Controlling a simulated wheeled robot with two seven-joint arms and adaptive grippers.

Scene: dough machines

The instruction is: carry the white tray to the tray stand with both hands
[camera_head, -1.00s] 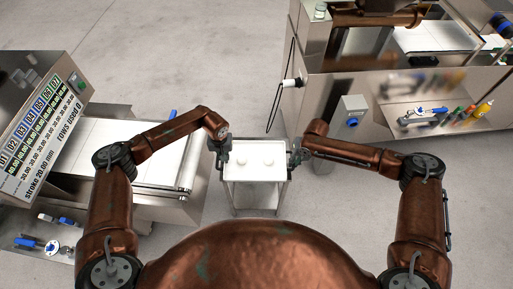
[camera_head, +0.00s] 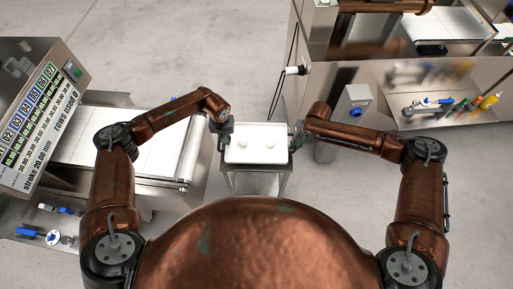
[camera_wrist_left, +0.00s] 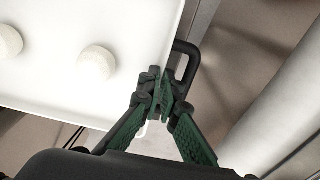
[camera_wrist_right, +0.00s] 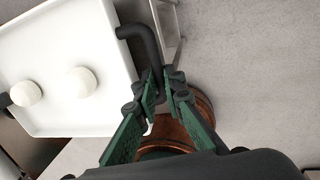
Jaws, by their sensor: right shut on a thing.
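The white tray (camera_head: 257,157) is level in front of me in the head view, with two pale round dough pieces on it. A black handle stands at each short side. My left gripper (camera_head: 226,138) is shut on the left handle (camera_wrist_left: 191,60). My right gripper (camera_head: 295,140) is shut on the right handle (camera_wrist_right: 140,36). A metal stand (camera_head: 256,183) with legs shows directly below the tray. The tray hides its top, so I cannot tell whether the tray touches it.
A conveyor machine (camera_head: 140,150) with a tilted screen (camera_head: 38,125) stands close on the left. A large steel machine (camera_head: 350,80) with bottles and tools on its ledge stands at the right and back. Open grey floor (camera_head: 190,45) lies beyond the tray.

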